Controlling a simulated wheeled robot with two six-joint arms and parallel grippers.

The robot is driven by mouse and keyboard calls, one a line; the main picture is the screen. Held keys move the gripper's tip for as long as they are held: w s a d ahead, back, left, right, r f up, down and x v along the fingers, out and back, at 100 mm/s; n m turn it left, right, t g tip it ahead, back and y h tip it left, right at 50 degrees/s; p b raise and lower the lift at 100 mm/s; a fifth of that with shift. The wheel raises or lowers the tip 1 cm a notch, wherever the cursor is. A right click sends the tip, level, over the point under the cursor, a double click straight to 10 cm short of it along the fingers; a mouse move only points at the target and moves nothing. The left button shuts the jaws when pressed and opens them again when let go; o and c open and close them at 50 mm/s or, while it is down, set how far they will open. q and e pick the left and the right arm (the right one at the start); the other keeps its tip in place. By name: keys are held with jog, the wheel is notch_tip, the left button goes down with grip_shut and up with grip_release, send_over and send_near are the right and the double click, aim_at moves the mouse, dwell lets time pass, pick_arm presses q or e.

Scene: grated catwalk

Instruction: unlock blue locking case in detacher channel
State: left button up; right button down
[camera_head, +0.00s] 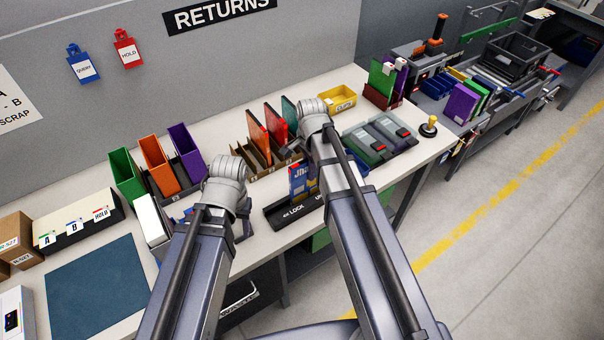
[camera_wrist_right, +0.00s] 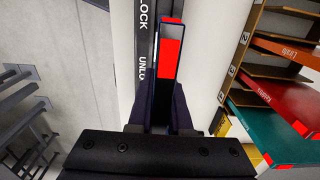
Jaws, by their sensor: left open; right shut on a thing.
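The blue locking case (camera_head: 298,182) stands upright at the black detacher channel (camera_head: 283,214), which is marked LOCK at its left end. In the right wrist view the case (camera_wrist_right: 168,60) shows as a narrow dark edge with a red strip, beside the channel's lettering (camera_wrist_right: 144,40). My right gripper (camera_wrist_right: 163,126) is shut on the case; its fingers lie on either side of it. How deep the case sits in the channel is hidden. My left gripper (camera_head: 242,224) is open and empty left of the channel, mostly hidden behind its own wrist.
A divided rack with orange, red and teal cases (camera_head: 258,137) stands behind the channel. Green and dark cases lie in a grey tray (camera_head: 408,128) to the right. Green, orange and purple bins (camera_head: 155,165) stand to the left. A blue mat (camera_head: 98,288) lies clear at front left.

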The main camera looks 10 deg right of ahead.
jog(key=w+d, duration=0.3)
jog(key=d, duration=0.4)
notch_tip(320, 180, up, 8)
jog(key=p, duration=0.8)
jog(key=shift+s+a+r, duration=0.2)
jog(key=shift+s+r, duration=0.05)
jog(key=shift+s, duration=0.05)
